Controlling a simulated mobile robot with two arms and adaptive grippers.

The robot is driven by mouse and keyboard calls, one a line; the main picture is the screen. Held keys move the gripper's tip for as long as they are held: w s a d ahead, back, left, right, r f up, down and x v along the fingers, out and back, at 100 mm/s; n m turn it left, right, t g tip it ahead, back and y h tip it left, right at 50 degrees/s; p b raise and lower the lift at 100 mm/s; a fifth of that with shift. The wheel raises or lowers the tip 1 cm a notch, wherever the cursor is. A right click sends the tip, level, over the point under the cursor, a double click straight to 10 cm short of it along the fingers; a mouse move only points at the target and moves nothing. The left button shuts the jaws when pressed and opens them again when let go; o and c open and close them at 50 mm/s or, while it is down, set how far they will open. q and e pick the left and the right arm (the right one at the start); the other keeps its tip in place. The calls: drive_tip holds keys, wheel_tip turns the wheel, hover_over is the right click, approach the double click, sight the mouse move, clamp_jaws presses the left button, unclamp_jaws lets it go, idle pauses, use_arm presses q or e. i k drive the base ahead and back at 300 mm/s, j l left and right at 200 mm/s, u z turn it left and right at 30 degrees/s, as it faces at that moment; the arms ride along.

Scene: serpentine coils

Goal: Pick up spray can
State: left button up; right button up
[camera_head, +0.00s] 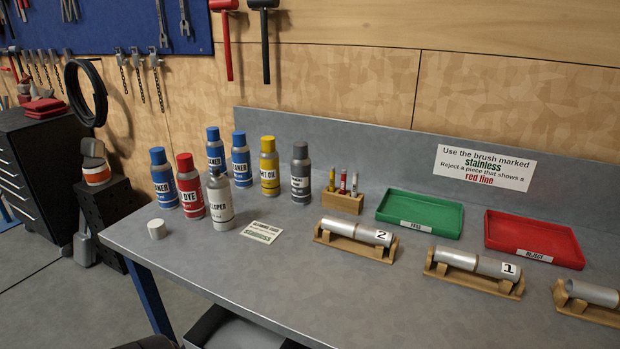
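Several spray cans stand upright in a group on the left of the grey workbench (330,290). A light grey can (219,203), its label partly reading "LOPER", stands at the front with a bare nozzle top. A red "DYE" can (190,190) stands just left of it. Blue-capped cans stand at the left (163,180), at the back (215,152) and right of that (241,162). A yellow-capped can (269,170) and a dark grey can (300,175) stand to the right. A loose pale cap (157,229) lies near the left edge. Neither gripper can be made out.
A small card (262,232) lies right of the front can. A wooden marker holder (342,202), green tray (420,226), red tray (534,254) and metal tubes on wooden cradles (357,239) fill the right. The bench front is clear.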

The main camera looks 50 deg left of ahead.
sight(218, 187)
drive_tip(key=u, duration=2.1)
